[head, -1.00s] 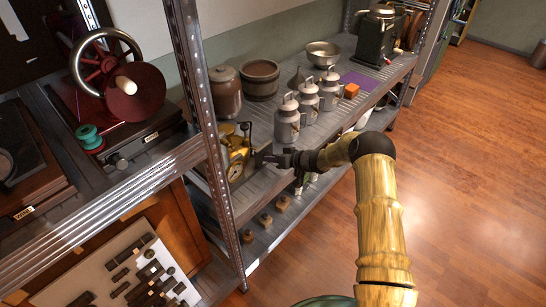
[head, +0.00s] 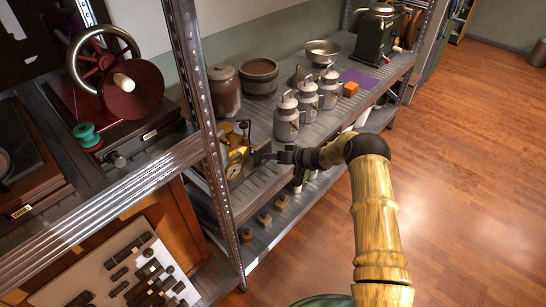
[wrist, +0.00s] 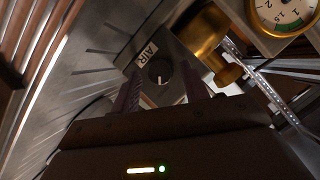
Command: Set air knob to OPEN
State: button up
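The air knob (wrist: 159,71) is a small dark round knob with a light pointer mark, on a grey panel beside a label reading AIR (wrist: 147,54). In the wrist view it lies between and beyond the fingertips of my gripper (wrist: 163,92), which are apart; I see no contact with the knob. In the head view my gripper (head: 262,156) is at the right side of the brass device with a gauge (head: 236,164), on the shelf. The knob is hidden there. The wrist view shows the gauge dial (wrist: 284,12) and a brass cylinder (wrist: 212,38) right of the knob.
A metal shelf post (head: 208,130) stands just left of the brass device. Metal canisters (head: 287,120) stand behind my gripper on the shelf. A brown lidded jar (head: 225,92) is behind the device. The wooden floor (head: 460,170) at the right is clear.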

dwell(0.3)
jog(key=b+v, duration=0.1)
jog(key=v, duration=1.6)
jog(key=shift+s+d, duration=0.15)
jog(key=shift+s, duration=0.05)
